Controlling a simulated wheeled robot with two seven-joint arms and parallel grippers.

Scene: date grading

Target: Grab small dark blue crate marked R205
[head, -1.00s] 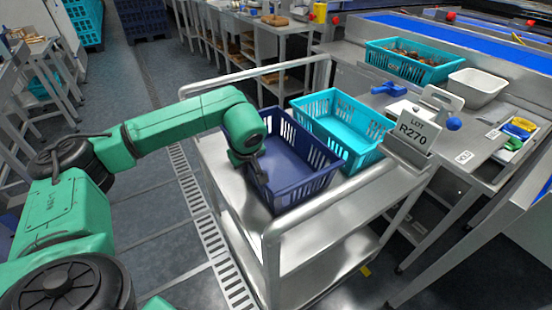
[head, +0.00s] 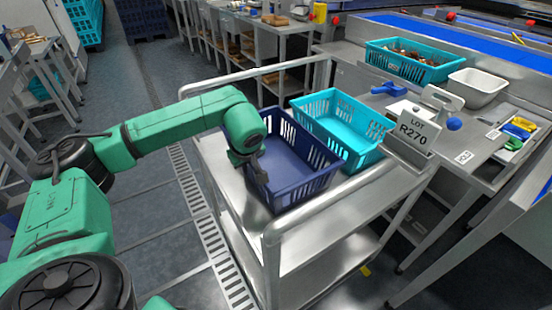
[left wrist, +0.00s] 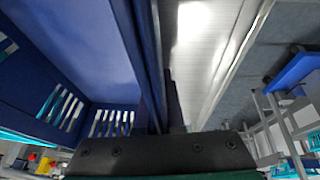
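A dark blue crate (head: 290,158) with slotted walls stands on the steel trolley, empty as far as I see. No R205 mark is readable on it. My left gripper (head: 260,172) is at the crate's left wall, pointing down. In the left wrist view the crate (left wrist: 85,50) fills the left side and its wall runs down to the gripper (left wrist: 165,105). A dark finger lies close along the wall's outer side; the other finger is not clear. I cannot tell whether the fingers press on the wall. My right gripper is out of view.
A turquoise crate (head: 345,130) stands right beside the blue one on the trolley (head: 235,185). The trolley's raised rails (head: 330,205) run close by. The bench behind holds a filled turquoise crate (head: 410,62) and a white tub (head: 478,87).

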